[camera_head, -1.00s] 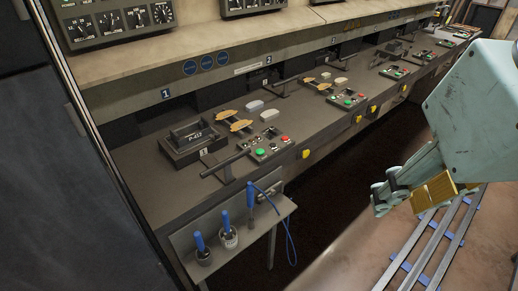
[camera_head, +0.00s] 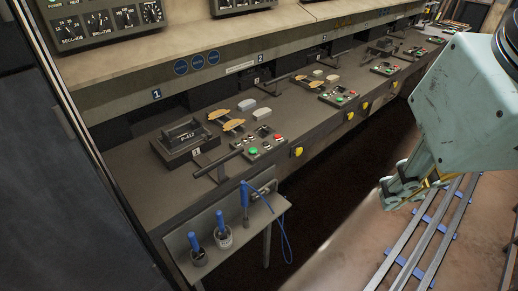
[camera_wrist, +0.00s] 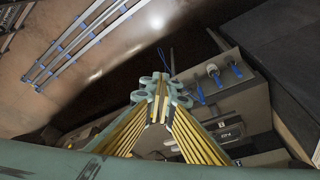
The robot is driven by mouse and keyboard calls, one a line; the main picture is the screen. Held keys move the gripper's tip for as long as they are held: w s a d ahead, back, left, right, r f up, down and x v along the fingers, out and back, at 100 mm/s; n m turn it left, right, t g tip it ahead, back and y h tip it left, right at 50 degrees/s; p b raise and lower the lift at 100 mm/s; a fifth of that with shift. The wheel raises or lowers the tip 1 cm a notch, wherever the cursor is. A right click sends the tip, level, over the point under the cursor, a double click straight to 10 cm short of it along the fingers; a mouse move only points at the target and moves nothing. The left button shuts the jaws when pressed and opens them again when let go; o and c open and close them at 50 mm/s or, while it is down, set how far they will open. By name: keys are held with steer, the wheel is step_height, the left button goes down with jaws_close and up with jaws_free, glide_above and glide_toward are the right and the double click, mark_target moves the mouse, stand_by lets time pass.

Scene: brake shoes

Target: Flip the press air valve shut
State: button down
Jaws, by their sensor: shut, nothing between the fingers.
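My gripper (camera_head: 392,195) hangs over the aisle at the right in the head view, well apart from the bench. In the wrist view its fingertips (camera_wrist: 158,88) are together with nothing between them. I cannot clearly pick out the press air valve. Small yellow fittings sit on the bench's front edge, the nearest one (camera_head: 297,152) below the red and green button panel (camera_head: 266,147). A small metal fitting (camera_head: 266,188) shows by the side shelf, too small to make out.
A side shelf (camera_head: 205,226) holds blue-handled tools (camera_head: 222,228) and a blue cord (camera_head: 287,240). A bar handle (camera_head: 222,165) sticks out from the bench near block P-412 (camera_head: 186,138). Rails (camera_head: 425,240) run along the floor at right. The dark aisle between is clear.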

steer(key=shift+w+a+f+g+y, duration=2.35)
steer(key=shift+w+f+g+y, duration=0.75)
steer(key=shift+w+f, duration=2.35)
steer(key=shift+w+a+f+g+y, duration=2.3)
steer(key=shift+w+f+g+y, duration=0.75)
steer(key=shift+w+f, duration=2.4)
steer(key=w+d+f+m+t+y, duration=0.1)
steer(key=w+f+m+t+y, duration=0.1)
steer(key=f, duration=0.8)
steer(key=w+d+f+m+t+y, duration=0.2)
steer(key=w+f+m+t+y, duration=0.1)
steer(key=f+t, duration=0.4)
steer(key=w+d+f+m+t+y, duration=0.2)
steer(key=w+f+m+t+y, duration=0.1)
steer(key=f, duration=1.1)
steer(key=shift+w+t+y+b, duration=0.5)
steer(key=shift+t+y, duration=0.25)
steer(key=shift+y, duration=0.6)
